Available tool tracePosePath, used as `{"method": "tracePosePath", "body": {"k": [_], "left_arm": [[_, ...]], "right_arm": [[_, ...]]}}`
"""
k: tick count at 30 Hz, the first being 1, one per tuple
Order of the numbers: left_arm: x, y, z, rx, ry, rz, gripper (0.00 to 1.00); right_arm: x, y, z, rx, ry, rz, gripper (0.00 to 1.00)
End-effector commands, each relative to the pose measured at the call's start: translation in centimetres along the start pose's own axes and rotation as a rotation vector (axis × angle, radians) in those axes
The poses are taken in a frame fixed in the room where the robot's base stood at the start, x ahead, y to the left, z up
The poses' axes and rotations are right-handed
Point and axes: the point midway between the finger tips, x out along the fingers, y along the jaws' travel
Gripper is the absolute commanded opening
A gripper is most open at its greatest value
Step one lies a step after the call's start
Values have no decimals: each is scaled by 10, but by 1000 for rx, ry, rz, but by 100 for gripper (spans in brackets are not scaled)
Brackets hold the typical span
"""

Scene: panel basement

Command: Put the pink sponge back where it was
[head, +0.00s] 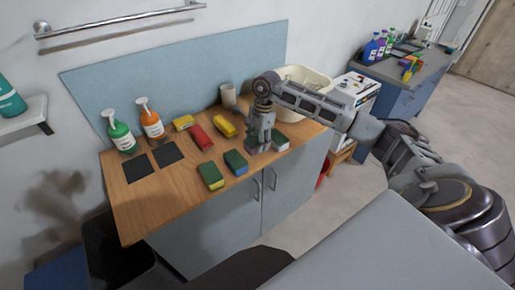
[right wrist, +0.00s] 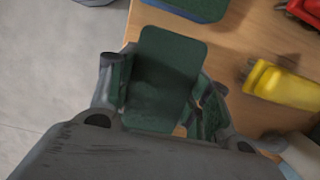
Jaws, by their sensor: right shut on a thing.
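My right gripper (head: 261,148) is low over the right part of the wooden counter. In the right wrist view its fingers (right wrist: 158,100) are shut on a sponge with a dark green top face (right wrist: 168,65). The sides of this sponge are hidden, so no pink shows on it. A dark green-topped block (head: 280,140) shows just right of the gripper in the head view; I cannot tell if it is the held sponge. Whether the held sponge touches the counter is unclear. My left gripper is not in view.
A blue sponge (head: 236,162) and a green-and-yellow sponge (head: 211,176) lie left of the gripper on the counter (head: 150,212). Behind are red (head: 200,138) and yellow (head: 227,126) items, a cup (head: 229,96) and a cream basin (head: 311,82). Two pump bottles (head: 121,134) stand left.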

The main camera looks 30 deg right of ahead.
Motion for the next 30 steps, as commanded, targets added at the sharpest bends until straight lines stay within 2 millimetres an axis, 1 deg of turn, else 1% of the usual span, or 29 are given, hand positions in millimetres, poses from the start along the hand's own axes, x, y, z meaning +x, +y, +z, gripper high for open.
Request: {"method": "tracePosePath", "body": {"k": [10, 21, 30], "left_arm": [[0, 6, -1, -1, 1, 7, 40], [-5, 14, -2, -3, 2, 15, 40], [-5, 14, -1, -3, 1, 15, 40]], "right_arm": [[3, 0, 0, 0, 0, 1, 30], [35, 1, -6, 1, 0, 2, 30], [38, 0, -6, 0, 1, 0, 30]]}}
